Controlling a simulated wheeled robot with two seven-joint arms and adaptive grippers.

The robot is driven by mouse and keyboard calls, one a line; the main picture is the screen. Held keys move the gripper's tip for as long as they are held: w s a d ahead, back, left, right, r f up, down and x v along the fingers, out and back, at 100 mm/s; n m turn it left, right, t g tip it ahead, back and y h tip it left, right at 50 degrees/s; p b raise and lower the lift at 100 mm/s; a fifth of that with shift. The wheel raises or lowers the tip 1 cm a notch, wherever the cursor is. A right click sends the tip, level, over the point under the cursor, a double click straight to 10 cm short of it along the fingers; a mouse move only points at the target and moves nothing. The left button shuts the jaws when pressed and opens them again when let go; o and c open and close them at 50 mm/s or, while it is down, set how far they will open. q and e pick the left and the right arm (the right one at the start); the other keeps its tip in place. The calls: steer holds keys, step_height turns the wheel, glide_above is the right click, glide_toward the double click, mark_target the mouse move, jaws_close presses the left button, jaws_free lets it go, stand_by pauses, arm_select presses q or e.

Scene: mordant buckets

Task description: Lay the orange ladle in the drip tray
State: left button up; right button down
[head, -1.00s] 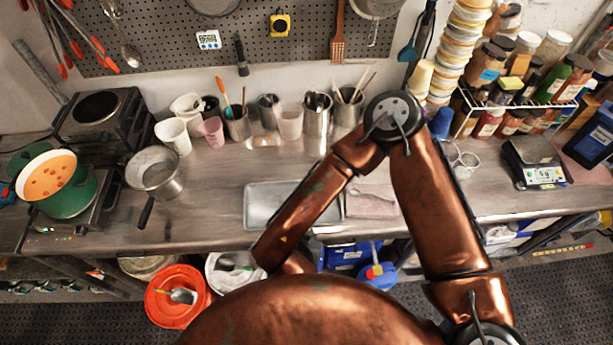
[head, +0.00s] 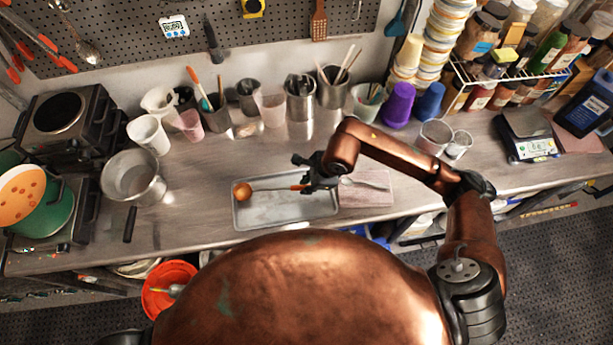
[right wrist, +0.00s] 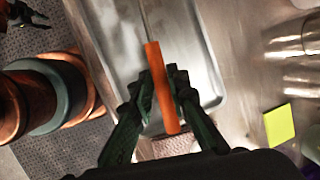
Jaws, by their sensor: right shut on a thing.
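My right gripper (head: 312,176) is shut on the orange handle of the ladle, over the right end of the drip tray. The ladle's orange bowl (head: 242,191) points left and shows over the tray's upper left corner, with a thin metal shaft between. I cannot tell whether the bowl touches the tray. The shallow grey metal drip tray (head: 285,211) lies on the bench and looks empty. In the right wrist view the orange handle (right wrist: 162,85) sits between the fingertips (right wrist: 160,88), with the tray (right wrist: 210,70) beyond. My left gripper does not show in the head view.
A pink mat (head: 358,198) with a light spoon (head: 368,184) lies right of the tray. A steel pot (head: 133,177) stands to the left. Several cups and tool pots line the back, with a purple cup (head: 399,105). A scale (head: 526,135) stands far right.

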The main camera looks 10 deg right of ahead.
steer(key=shift+w+d+f, duration=0.15)
steer(key=shift+w+d, duration=0.1)
steer(key=shift+d, duration=0.05)
steer(key=shift+a+f+b, duration=0.1)
steer(key=shift+f+b, duration=0.4)
steer(key=shift+f, duration=0.45)
steer(key=shift+f+b, duration=0.7)
steer(key=shift+f, duration=0.8)
steer(key=c, duration=1.8)
jaws_free()
steer(key=shift+o, duration=0.2)
steer(key=shift+r, duration=0.15)
steer(key=v, duration=1.1)
steer(key=shift+s+d+r, duration=0.15)
steer(key=shift+d+r, duration=0.15)
